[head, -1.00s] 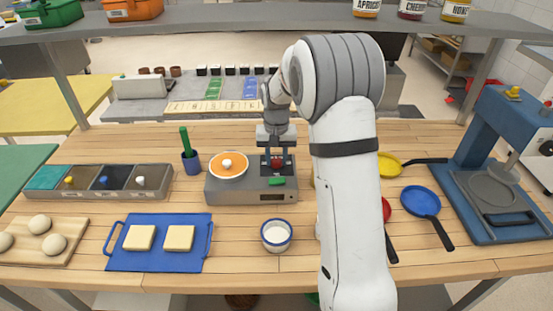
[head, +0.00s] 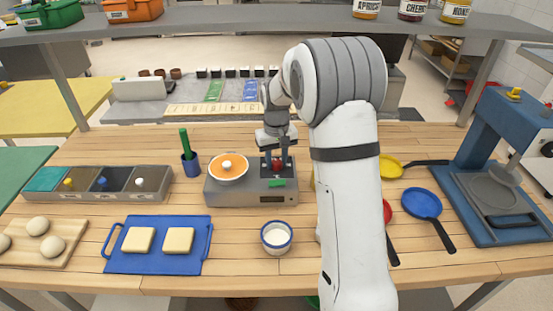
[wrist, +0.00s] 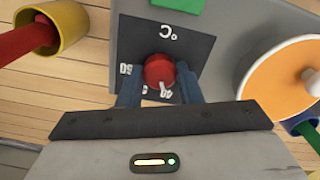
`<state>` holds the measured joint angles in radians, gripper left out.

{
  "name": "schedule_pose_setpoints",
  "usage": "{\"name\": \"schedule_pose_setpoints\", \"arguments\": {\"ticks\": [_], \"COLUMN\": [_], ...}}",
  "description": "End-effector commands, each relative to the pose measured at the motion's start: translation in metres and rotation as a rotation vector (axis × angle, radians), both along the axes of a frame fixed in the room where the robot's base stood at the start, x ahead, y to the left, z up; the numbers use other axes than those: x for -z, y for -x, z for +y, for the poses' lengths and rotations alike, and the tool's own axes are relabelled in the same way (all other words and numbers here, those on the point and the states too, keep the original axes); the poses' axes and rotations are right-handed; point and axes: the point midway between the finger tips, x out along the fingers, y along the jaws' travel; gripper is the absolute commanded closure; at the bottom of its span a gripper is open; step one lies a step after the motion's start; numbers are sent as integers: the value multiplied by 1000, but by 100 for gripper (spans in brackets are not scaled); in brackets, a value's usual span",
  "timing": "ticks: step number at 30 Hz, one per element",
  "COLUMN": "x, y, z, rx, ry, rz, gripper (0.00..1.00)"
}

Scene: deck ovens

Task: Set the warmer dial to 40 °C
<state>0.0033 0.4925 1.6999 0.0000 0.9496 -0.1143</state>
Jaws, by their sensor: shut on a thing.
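The warmer (head: 235,196) is a grey box on the wooden counter, with a red dial (head: 277,166) on a dark plate at its right. The dial also shows in the wrist view (wrist: 158,69), where its white pointer aims down the picture, toward my gripper's body. A white "°C" stands on the dark plate (wrist: 190,48) above the dial, and a number shows at its left. The marks by the pointer tip are partly hidden and I cannot read them surely. My gripper (wrist: 158,82) is shut on the dial, one finger on each side; it also shows in the head view (head: 277,170).
An orange disc with a white knob (head: 227,167) sits on the warmer's left part. A green block (head: 277,183) is at its front. A blue cup with a green stick (head: 189,160) stands left, a white bowl (head: 276,236) in front, and pans (head: 422,203) to the right.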

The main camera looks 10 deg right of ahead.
Motion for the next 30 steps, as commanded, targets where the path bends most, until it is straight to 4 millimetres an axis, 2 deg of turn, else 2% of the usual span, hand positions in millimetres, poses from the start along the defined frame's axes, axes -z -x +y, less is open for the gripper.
{"name": "schedule_pose_setpoints", "arguments": {"ticks": [2,3,11,20,23,30], "x": [-1,-1,-1,-4,-16,-58], "y": [-1,-1,0,-1,-1,-1], "z": [0,0,0,0,0,0], "rx": [0,0,1,1,1,2], "ry": [0,0,0,0,0,1], "rz": [-3,-3,-2,-2,-4,-4], "gripper": [91,67,46,46,46,46]}}
